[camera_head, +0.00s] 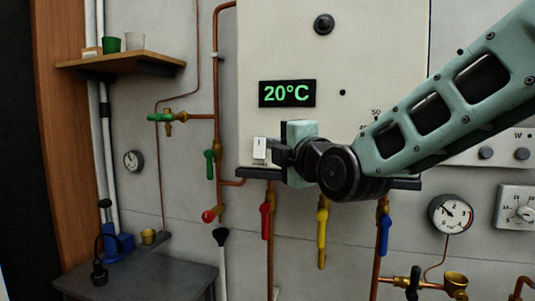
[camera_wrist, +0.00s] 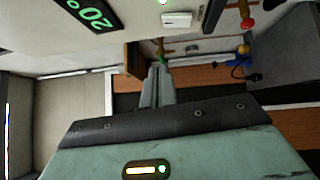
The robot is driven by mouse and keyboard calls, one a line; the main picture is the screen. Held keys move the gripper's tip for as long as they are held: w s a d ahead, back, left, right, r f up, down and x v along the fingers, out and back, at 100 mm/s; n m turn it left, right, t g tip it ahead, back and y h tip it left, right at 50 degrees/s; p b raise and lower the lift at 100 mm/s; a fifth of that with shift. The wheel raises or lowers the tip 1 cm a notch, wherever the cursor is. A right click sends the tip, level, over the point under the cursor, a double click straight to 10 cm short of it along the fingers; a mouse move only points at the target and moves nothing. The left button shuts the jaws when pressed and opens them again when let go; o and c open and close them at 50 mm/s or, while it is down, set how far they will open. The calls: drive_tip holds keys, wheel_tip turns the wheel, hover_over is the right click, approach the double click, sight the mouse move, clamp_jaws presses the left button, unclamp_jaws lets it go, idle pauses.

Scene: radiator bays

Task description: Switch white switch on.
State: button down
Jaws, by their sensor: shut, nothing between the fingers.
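The white switch (camera_head: 260,147) is a small rocker plate low on the front of the cream boiler panel (camera_head: 270,50), below the green 20°C display (camera_head: 287,94). It also shows near the top of the wrist view (camera_wrist: 177,19). My gripper (camera_head: 278,153) is just right of the switch in the head view, with its dark fingers towards it. In the wrist view the gripper's fingers (camera_wrist: 157,72) are together and empty, with the switch beyond them and apart in the picture. I cannot tell the exact gap or which way the rocker is pressed.
Red (camera_head: 265,220), yellow (camera_head: 322,236) and blue (camera_head: 384,234) valve levers hang below the panel. A green lever (camera_head: 210,163) on a copper pipe is left of the switch. A wooden shelf (camera_head: 120,62) with cups is at upper left; a dark bench (camera_head: 140,282) stands below.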

drive_tip(key=shift+v, duration=0.75)
drive_tip(key=shift+r, duration=0.15)
drive_tip(key=s+f+m+g+h+b, duration=0.1)
drive_tip(key=s+f+m+g, duration=0.35)
drive_tip(key=s+f, duration=0.5)
drive_tip(key=s+f+m+g+h+b, duration=0.15)
drive_tip(key=s+f+m+g, duration=0.35)
drive_tip(key=f, duration=0.8)
drive_tip(key=s+d+f+m+g+h, duration=0.2)
drive_tip(key=s+d+f+m+g, duration=0.1)
drive_tip(key=s, duration=0.5)
drive_tip(key=s+d+f+m+g+h, duration=0.3)
drive_tip(key=s+d+f+g, duration=0.1)
drive_tip(key=s, duration=0.5)
drive_tip(key=shift+d+f, duration=0.7)
drive_tip(key=shift+d, duration=0.45)
drive_tip(key=shift+m+g, duration=0.25)
drive_tip(key=shift+m, duration=0.1)
